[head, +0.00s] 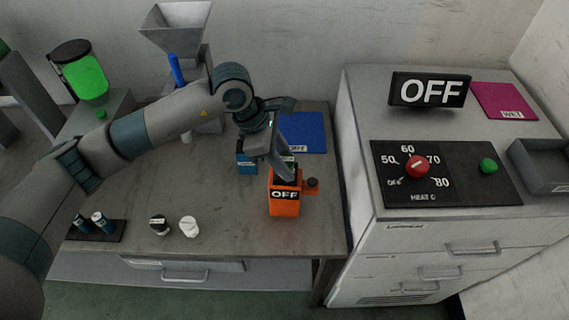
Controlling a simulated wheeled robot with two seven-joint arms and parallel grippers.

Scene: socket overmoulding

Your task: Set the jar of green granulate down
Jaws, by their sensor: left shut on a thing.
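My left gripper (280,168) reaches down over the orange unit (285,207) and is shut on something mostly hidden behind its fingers. A larger clear vessel of green material (86,78) with a black lid stands at the back left. My right gripper is not in view.
Black and white knobbed pieces (188,227) stand at the front. A heater cabinet (430,245) adjoins at right. The table's middle left is clear.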

